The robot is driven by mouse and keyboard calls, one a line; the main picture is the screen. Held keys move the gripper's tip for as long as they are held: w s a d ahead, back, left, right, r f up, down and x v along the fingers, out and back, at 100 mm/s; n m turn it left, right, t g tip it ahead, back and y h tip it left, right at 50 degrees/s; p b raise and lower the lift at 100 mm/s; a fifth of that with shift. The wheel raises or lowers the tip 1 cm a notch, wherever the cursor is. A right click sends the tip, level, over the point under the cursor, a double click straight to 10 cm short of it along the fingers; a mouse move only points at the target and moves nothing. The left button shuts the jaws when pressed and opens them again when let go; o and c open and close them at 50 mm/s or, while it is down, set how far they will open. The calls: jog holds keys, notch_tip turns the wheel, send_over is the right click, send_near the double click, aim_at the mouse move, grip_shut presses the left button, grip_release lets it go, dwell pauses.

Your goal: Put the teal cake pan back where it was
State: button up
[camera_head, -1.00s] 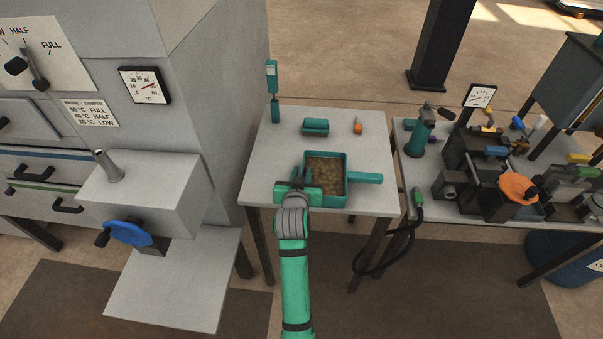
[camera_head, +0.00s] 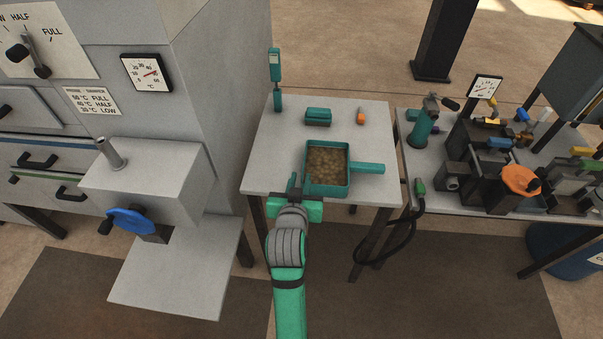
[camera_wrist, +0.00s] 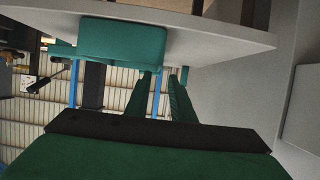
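The teal cake pan (camera_head: 340,190) sits on the small grey table, full of a brownish lumpy mass, with its handle (camera_head: 367,168) pointing right. My gripper (camera_head: 294,184) is at the pan's near left corner, over the table's front edge. In the wrist view, which is upside down, the pan's teal side (camera_wrist: 122,42) shows to the left of my gripper (camera_wrist: 167,85). The two fingers stand apart with a gap and nothing visible between them. The head view does not show clearly whether a finger still touches the pan.
The grey table (camera_head: 270,150) also bears a teal block (camera_head: 318,117), a small orange item (camera_head: 361,116) and a teal upright device (camera_head: 276,80). The press with a blue handwheel (camera_head: 131,221) stands left. A cluttered bench with an orange wheel (camera_head: 520,179) stands right.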

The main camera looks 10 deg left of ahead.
jog(key=s+d+f, duration=0.1)
jog(key=s+f, duration=0.4)
jog(key=s, duration=0.5)
jog(key=s+d+f, duration=0.2)
jog(key=s+f, duration=0.4)
jog(key=s, duration=0.4)
jog(key=s+d+r+t, duration=0.1)
jog(key=s+r, duration=0.1)
jog(key=s, duration=0.7)
jog(key=s+d+r, duration=0.1)
jog(key=s+d, duration=0.1)
jog(key=s, duration=0.8)
jog(key=shift+s+r+t, duration=0.2)
jog(key=shift+r+t, duration=0.2)
